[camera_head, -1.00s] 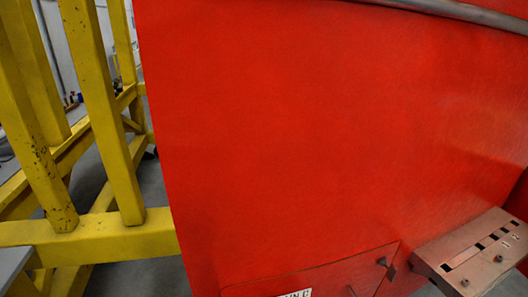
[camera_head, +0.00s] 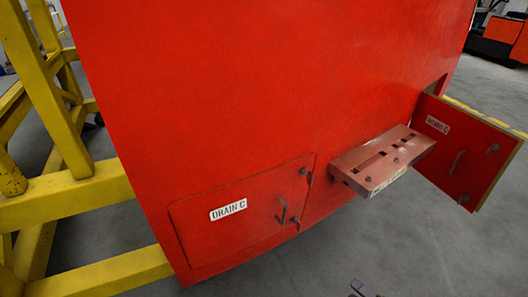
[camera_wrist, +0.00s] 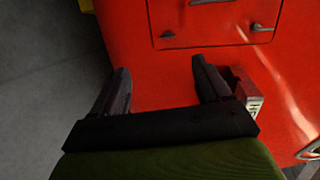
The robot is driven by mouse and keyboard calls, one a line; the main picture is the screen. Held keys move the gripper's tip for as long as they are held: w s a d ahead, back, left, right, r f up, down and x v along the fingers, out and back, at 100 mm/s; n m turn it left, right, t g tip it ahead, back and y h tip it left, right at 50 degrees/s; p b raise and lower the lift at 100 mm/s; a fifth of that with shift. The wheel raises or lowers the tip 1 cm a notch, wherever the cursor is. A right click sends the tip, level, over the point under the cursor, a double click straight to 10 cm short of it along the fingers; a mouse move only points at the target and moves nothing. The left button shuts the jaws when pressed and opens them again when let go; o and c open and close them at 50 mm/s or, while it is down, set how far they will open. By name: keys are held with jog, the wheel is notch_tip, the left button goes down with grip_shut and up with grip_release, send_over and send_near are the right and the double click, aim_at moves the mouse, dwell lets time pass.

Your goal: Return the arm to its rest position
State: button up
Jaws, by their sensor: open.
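My gripper (camera_wrist: 161,72) shows in the wrist view with its two dark fingers apart and nothing between them. Behind the fingers is the red nosecone (camera_wrist: 165,85), which also fills much of the head view (camera_head: 260,90). A hatch with a handle and latches (camera_wrist: 205,25) lies beyond the fingertips in the wrist view. A small dark part (camera_head: 362,289) shows at the bottom edge of the head view; I cannot tell if it is my gripper. The rest of my arm is not clearly seen.
The DRAIN C hatch (camera_head: 245,212) sits flush in the nosecone. A step bracket (camera_head: 382,158) juts out beside it. The Intake C door (camera_head: 465,150) stands open at the right. A yellow frame (camera_head: 70,195) stands at the left. Grey floor (camera_head: 350,245) is clear in front.

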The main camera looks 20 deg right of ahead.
jog(key=w+a+r+n+g+p, duration=0.1)
jog(key=w+a+r+n+g, duration=0.25)
jog(key=r, duration=0.45)
jog(key=w+a+r+n+g+y+p, duration=0.1)
jog(key=w+a+r+n+g, duration=0.3)
jog(key=r, duration=0.3)
jog(key=w+a+r+n+g+p, duration=0.2)
jog(key=w+a+r+n+g, duration=0.1)
jog(key=r+g, duration=0.4)
jog(key=s+a+r+n+t+h+p, duration=0.2)
jog(key=s+a+r+n+h, duration=0.15)
jog(key=a+r, duration=0.95)
jog(key=s+a+r+t+h, duration=0.1)
jog(key=s+r+t+h, duration=0.1)
jog(key=s+r, duration=0.5)
jog(key=shift+s+a+p, duration=0.15)
jog(key=shift+s+p, duration=0.3)
jog(key=shift+s, duration=0.1)
jog(key=shift+r, duration=0.15)
jog(key=shift+c, duration=0.2)
